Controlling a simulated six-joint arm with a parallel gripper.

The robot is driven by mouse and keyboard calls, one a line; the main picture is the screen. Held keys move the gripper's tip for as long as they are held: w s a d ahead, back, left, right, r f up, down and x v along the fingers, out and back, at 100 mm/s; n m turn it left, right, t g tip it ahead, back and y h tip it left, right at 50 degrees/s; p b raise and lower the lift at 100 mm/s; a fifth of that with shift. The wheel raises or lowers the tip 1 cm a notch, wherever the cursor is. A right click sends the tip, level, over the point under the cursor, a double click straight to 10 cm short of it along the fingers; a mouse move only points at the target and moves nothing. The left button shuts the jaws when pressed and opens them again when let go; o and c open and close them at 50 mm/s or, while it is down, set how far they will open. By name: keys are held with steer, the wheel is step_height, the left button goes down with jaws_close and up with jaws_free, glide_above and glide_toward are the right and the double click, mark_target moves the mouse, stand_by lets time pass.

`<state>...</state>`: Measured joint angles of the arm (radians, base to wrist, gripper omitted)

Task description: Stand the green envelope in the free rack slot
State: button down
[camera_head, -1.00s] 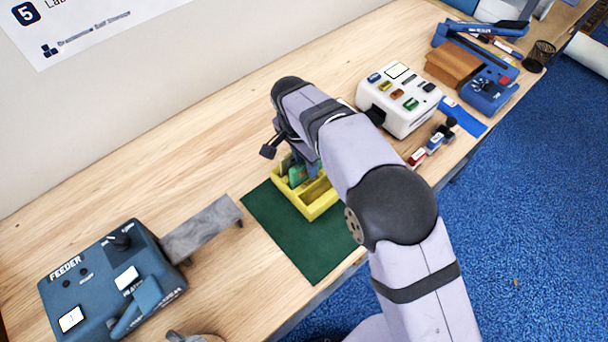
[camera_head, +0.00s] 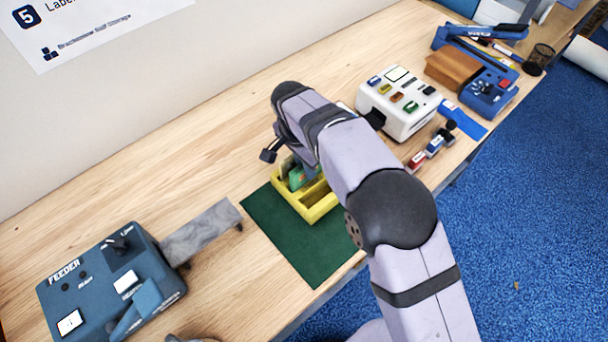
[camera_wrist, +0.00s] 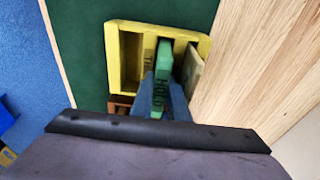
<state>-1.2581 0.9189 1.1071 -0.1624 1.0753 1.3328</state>
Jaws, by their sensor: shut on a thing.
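The yellow rack (camera_head: 318,212) stands on the green mat (camera_head: 312,262); it also shows in the wrist view (camera_wrist: 111,55). The green envelope (camera_wrist: 162,80), with dark lettering, is pinched between the blue fingers of my gripper (camera_wrist: 162,98). It stands on edge, lined up with the rack's middle compartment; I cannot tell how deep it sits. In the head view the green envelope (camera_head: 297,178) shows at the rack's far end, partly hidden by my gripper (camera_head: 309,168). A beige envelope (camera_wrist: 191,72) stands in the right compartment. The left compartment looks empty near its top.
Something brown (camera_wrist: 121,106) shows at the rack's near end in the wrist view. A blue feeder (camera_head: 110,285) with a grey chute (camera_head: 200,232) stands left. A white machine (camera_head: 400,100) and several stamps (camera_head: 433,146) stand right. Bare wood lies behind the mat.

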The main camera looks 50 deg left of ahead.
steer(key=shift+r+p, duration=1.65)
steer(key=shift+r, duration=0.75)
steer(key=shift+w, duration=0.15)
steer(key=shift+w+a+r+p, duration=0.1)
steer(key=shift+w+r+p, duration=0.05)
steer(key=shift+w+p, duration=0.15)
steer(key=w+d+r+p, duration=0.2)
steer(key=w+p, duration=0.5)
steer(key=w, duration=0.8)
steer(key=shift+r+p, duration=0.15)
steer(key=shift+p, duration=0.2)
steer(key=shift+f, duration=0.2)
steer(key=shift+f+b, duration=0.55)
steer(key=shift+f, duration=0.3)
steer(key=shift+a+f+b, duration=0.1)
steer(key=shift+f+b, duration=1.2)
steer(key=shift+f, duration=0.35)
